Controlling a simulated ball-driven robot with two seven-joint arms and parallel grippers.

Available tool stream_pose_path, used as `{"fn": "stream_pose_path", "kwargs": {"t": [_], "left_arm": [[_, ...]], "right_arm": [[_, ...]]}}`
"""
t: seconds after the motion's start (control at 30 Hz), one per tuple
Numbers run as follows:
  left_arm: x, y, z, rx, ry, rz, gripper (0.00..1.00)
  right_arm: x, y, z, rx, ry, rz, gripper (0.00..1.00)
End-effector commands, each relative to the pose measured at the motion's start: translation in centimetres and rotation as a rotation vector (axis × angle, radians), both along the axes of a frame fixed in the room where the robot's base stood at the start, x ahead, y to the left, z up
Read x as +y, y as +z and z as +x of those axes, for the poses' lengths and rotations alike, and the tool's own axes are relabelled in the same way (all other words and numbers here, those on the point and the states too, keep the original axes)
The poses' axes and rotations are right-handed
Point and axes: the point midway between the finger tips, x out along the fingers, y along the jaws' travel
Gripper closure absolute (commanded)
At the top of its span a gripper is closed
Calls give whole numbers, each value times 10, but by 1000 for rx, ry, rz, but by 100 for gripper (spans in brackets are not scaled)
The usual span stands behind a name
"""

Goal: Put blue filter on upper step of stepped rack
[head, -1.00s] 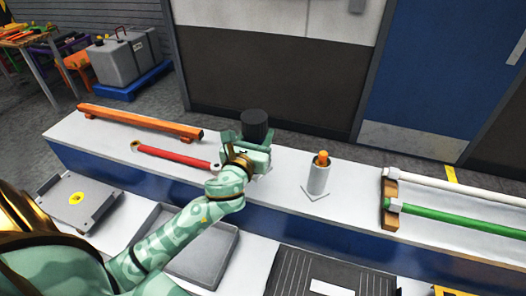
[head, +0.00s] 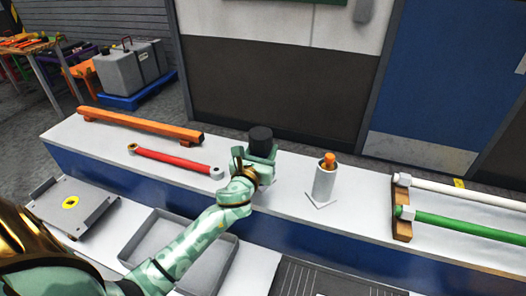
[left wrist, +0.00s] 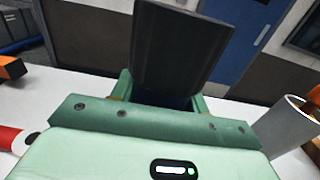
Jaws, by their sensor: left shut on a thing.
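My left gripper (head: 262,158) is shut on a dark, nearly black cylinder (head: 260,139), apparently the filter; little blue shows on it. It is upright over the long white upper step (head: 290,180), which has a blue front face. In the left wrist view the cylinder (left wrist: 182,45) rises between the jaws, its lower end hidden by the gripper body. I cannot tell whether its base touches the step. My right gripper is not in view.
On the upper step, a red rod (head: 175,160) and an orange bar (head: 140,126) lie to the left. A grey cup (head: 323,184) with an orange piece stands to the right, then a wooden holder (head: 402,215) with white and green rods. A grey tray (head: 150,235) lies lower in front.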

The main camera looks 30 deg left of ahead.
Motion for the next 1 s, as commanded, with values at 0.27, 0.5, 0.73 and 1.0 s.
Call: {"fn": "stream_pose_path", "kwargs": {"t": [0.27,0.5,0.73,1.0], "left_arm": [[0,-2,0,-1,0,0,33],[0,1,0,-1,0,0,33],[-8,1,-33,1,-2,0,33],[-22,1,-93,1,-1,0,33]], "right_arm": [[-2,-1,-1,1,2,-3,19],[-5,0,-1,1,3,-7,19],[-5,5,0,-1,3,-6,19],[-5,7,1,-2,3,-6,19]]}}
